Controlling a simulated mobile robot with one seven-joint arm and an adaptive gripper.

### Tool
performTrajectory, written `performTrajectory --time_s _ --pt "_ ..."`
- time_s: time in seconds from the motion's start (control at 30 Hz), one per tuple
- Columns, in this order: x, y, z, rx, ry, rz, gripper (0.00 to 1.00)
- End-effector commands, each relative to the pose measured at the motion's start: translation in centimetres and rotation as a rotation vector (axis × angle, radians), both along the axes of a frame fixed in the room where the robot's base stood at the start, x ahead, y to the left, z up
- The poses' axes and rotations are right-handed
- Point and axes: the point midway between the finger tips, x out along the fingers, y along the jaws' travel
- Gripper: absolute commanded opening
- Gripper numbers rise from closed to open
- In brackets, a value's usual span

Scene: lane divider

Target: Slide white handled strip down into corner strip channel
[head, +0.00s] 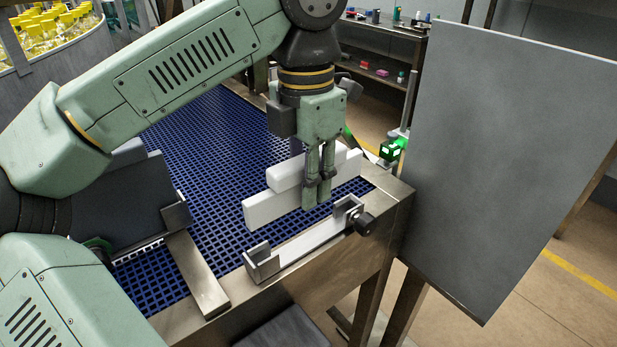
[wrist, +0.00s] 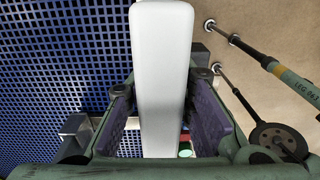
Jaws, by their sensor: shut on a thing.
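The white handled strip (head: 268,209) is a long pale bar with a raised handle block along its top. My gripper (head: 317,190) points down and is shut on the strip near its middle. In the wrist view the strip's white top (wrist: 163,60) runs between the two finger pads (wrist: 163,110). The corner strip channel (head: 310,243) lies along the table's near edge, a pale rail with a grey upright bracket at each end. The strip appears level, above and behind the channel, apart from it and roughly parallel. The strip's underside is hidden.
A black knob (head: 363,223) sticks out by the channel's right bracket. A blue grid conveyor (head: 205,125) spreads behind. A metal crossbar (head: 198,275) and a dark grey panel (head: 125,195) stand left. A large grey board (head: 510,150) stands close on the right.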

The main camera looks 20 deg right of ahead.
Motion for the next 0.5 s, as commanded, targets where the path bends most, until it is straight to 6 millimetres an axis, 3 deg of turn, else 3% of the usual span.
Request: performTrajectory --time_s 0.3,0.5 --pt "0.0 0.0 -3.4 0.000 -0.001 0.000 0.00" --pt "0.0 0.0 -4.7 0.000 -0.001 0.000 0.00"
